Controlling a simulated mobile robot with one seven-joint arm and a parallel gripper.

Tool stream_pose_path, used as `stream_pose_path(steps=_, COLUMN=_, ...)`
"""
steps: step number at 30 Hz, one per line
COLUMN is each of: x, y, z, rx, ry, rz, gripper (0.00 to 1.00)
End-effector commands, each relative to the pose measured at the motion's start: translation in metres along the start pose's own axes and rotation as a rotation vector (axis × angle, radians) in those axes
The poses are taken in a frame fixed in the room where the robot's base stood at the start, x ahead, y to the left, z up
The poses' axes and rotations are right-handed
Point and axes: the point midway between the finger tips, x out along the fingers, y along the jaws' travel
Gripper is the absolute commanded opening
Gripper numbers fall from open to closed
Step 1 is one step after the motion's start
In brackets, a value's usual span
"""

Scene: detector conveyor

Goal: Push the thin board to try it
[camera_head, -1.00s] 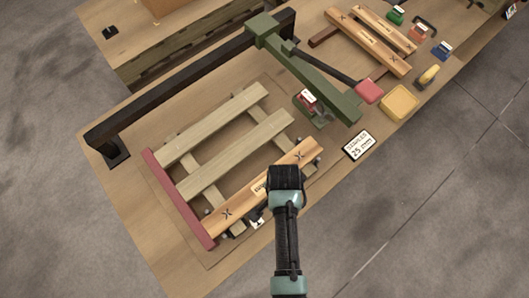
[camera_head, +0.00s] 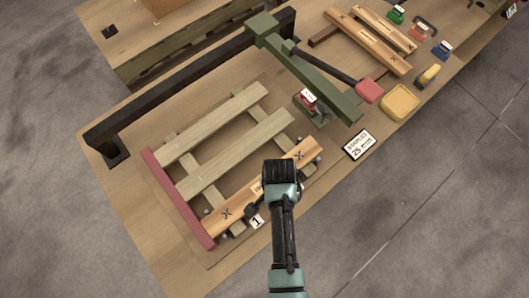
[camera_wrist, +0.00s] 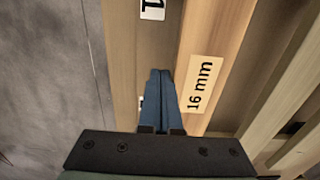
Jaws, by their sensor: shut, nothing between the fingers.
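The thin board (camera_head: 228,213) is orange wood with dark X marks near its ends. It lies along the front edge of the slatted pallet frame. In the wrist view its label reads 16 mm, and the board (camera_wrist: 220,45) runs just right of my fingers. My gripper (camera_head: 251,211) is over the front edge of the board and hides part of it in the head view. In the wrist view my gripper (camera_wrist: 160,73) is shut and empty, with its blue fingertips beside the board's long edge. I cannot tell whether they touch it.
Two pale slats (camera_head: 235,154) lie behind the board, and a red stop bar (camera_head: 178,200) closes the left end. A green arm (camera_head: 318,82) with a red-tipped lever stands behind right. A staples sign (camera_head: 358,145), a yellow tray (camera_head: 399,101) and spare boards (camera_head: 368,40) lie farther right.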

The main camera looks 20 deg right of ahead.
Motion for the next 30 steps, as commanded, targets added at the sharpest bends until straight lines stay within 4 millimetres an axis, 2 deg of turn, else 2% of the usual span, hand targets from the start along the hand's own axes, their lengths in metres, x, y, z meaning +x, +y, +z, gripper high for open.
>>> stream_pose_path(steps=30, x=-0.0010, y=-0.0088, z=0.0002, rx=-0.003, ry=0.001, rz=-0.006, gripper=0.00)
